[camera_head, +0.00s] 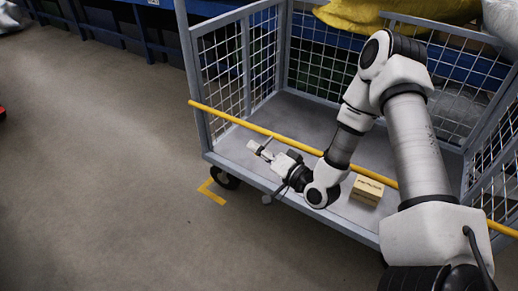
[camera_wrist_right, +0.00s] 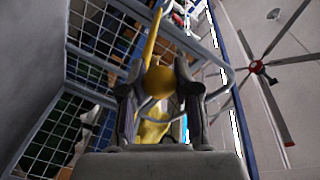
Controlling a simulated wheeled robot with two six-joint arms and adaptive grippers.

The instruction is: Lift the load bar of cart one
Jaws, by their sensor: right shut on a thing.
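The yellow load bar (camera_head: 225,116) runs across the open front of the grey wire-mesh cart (camera_head: 192,60), from the left post towards the right side. My right arm reaches down across the cart, and my right gripper (camera_head: 266,144) is shut on the bar left of its middle. In the right wrist view, the yellow bar (camera_wrist_right: 153,45) passes between the two dark fingers of the right gripper (camera_wrist_right: 158,80). My right arm hides part of the bar in the head view. My left gripper is in neither view.
A small cardboard box (camera_head: 367,190) stands on the cart floor right of my forearm. Yellow and grey sacks lie behind the cart. A caster wheel (camera_head: 226,178) and a yellow floor mark (camera_head: 209,192) show at the front left.

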